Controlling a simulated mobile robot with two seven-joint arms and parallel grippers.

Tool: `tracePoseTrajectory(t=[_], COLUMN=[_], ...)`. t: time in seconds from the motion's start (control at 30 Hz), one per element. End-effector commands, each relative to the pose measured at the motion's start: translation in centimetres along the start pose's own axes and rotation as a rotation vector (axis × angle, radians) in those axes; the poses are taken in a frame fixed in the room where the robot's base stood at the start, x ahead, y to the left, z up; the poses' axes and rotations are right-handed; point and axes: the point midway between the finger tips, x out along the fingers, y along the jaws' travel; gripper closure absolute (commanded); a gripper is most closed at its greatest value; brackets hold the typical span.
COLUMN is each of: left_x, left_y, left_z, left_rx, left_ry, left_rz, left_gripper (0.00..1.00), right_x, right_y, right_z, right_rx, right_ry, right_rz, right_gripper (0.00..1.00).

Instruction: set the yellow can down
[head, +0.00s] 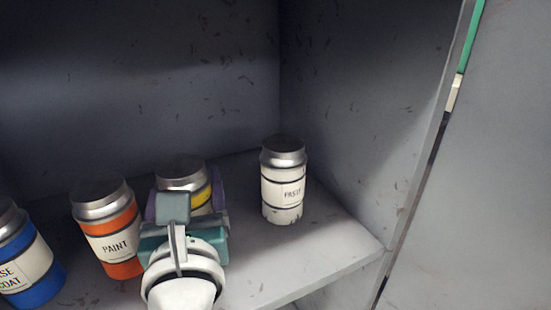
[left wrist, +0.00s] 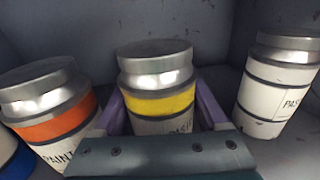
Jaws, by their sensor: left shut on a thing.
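The yellow can (head: 182,176) has a silver lid and a yellow band, and is partly hidden behind my left gripper in the head view. In the left wrist view the yellow can (left wrist: 158,82) is upright between the two purple fingers. My left gripper (head: 186,205) is shut on the yellow can; its fingers also show in the left wrist view (left wrist: 160,112). The can's base is hidden, so I cannot tell whether it touches the shelf. My right gripper is not in view.
An orange paint can (head: 112,238) stands close on the left, with a blue can (head: 24,262) beyond it. A white can (head: 283,185) stands to the right. The grey shelf (head: 335,237) is bare at the front right, up to its front edge and the side wall (head: 375,110).

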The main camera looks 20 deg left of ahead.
Motion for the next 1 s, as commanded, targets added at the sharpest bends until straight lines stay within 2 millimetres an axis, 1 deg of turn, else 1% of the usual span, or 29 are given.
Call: tracePoseTrajectory(t=[0.03, 0.2, 0.3, 0.33, 0.43, 0.67, 0.73, 0.77, 0.87, 1.0], left_x=[0.0, 0.0, 0.0, 0.0, 0.0, 0.0, 0.0, -0.2, -1.6, -4.7], left_y=[-0.1, 0.0, 0.0, 0.0, 0.0, 0.0, 0.0, 0.0, 0.0, 0.0], left_z=[-0.1, 0.1, -0.2, -0.3, -0.2, -0.2, 0.2, 0.1, 0.1, 0.1], left_rx=[-0.002, -0.002, -0.002, -0.002, -0.002, -0.001, -0.002, -0.001, -0.001, 0.001], left_ry=[-0.004, -0.003, -0.003, 0.000, 0.000, 0.000, -0.001, 0.001, 0.003, 0.006], left_rz=[0.000, 0.000, 0.000, 0.000, 0.000, 0.000, 0.000, 0.000, -0.001, -0.001], left_gripper=[1.00, 1.00, 1.00, 0.23, 0.12, 0.12, 0.12, 0.12, 0.12, 0.12], right_x=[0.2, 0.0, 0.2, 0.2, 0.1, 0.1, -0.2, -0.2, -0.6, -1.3], right_y=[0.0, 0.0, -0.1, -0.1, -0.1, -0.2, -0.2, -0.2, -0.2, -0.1], right_z=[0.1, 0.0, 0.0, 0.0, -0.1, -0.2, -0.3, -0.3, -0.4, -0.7], right_rx=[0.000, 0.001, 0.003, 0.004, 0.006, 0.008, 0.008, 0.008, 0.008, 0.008], right_ry=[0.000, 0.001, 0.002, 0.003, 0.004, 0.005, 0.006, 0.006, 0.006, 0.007], right_rz=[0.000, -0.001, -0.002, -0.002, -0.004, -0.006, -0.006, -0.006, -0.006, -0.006], right_gripper=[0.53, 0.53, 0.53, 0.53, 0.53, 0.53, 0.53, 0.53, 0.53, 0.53])
